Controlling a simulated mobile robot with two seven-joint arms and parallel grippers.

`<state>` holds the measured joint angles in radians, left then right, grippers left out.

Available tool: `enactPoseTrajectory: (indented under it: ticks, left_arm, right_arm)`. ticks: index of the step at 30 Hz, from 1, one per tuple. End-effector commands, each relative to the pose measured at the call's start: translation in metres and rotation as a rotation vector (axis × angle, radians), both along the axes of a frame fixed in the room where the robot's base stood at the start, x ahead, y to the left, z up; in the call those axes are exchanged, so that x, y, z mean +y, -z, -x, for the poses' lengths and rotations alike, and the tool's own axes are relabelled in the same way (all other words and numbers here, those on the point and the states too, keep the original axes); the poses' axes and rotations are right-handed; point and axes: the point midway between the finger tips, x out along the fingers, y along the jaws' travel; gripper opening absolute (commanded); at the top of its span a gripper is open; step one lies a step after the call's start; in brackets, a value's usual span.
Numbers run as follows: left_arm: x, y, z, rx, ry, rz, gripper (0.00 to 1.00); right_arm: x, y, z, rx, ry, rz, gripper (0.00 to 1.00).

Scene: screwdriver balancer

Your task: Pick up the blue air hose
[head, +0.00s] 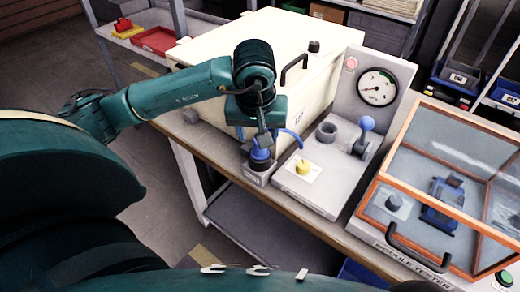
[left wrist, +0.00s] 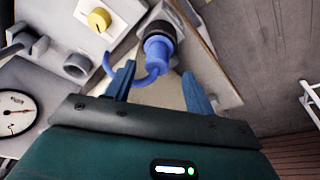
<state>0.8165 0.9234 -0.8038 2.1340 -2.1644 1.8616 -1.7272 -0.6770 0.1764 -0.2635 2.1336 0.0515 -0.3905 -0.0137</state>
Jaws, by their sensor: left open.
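The blue air hose (head: 291,137) curves beside a blue fitting (head: 261,157) that sits in a small grey block at the bench's front edge. In the left wrist view the hose (left wrist: 110,70) bends past one fingertip, and the blue fitting (left wrist: 158,48) with its black collar lies just beyond the fingers. My left gripper (head: 263,138) points down right above the fitting. In the left wrist view my left gripper (left wrist: 160,75) has its two blue fingers apart, with the end of the fitting in line with the gap. I cannot tell whether they touch it. My right gripper is not in view.
A grey panel (head: 315,200) with a yellow knob (head: 303,167), a blue-topped lever (head: 365,127) and a gauge (head: 377,87) stands to the right. A cream box (head: 255,45) is behind. An orange-framed clear case (head: 440,180) is at far right.

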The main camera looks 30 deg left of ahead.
Motion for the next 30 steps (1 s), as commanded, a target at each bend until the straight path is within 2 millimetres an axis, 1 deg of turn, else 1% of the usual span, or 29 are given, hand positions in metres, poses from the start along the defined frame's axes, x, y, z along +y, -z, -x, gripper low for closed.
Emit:
enactPoseTrajectory:
  ticks: [3, 7, 10, 17, 30]
  left_arm:
    - [-0.002, 0.018, -0.004, 0.008, -0.001, 0.002, 0.54]
    - [0.000, 0.035, -0.009, 0.003, 0.000, 0.002, 0.54]
    - [0.001, 0.041, -0.010, 0.002, 0.000, 0.001, 0.54]
    - [0.001, 0.041, -0.011, 0.000, 0.000, 0.001, 0.53]
    - [0.001, 0.041, -0.011, 0.000, 0.000, 0.001, 0.17]
  right_arm:
    - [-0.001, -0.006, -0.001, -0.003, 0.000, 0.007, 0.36]
    - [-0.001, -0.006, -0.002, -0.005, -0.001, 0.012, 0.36]
    - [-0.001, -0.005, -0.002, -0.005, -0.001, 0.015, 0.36]
    - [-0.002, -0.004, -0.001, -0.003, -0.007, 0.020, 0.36]
    - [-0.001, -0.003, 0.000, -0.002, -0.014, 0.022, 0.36]
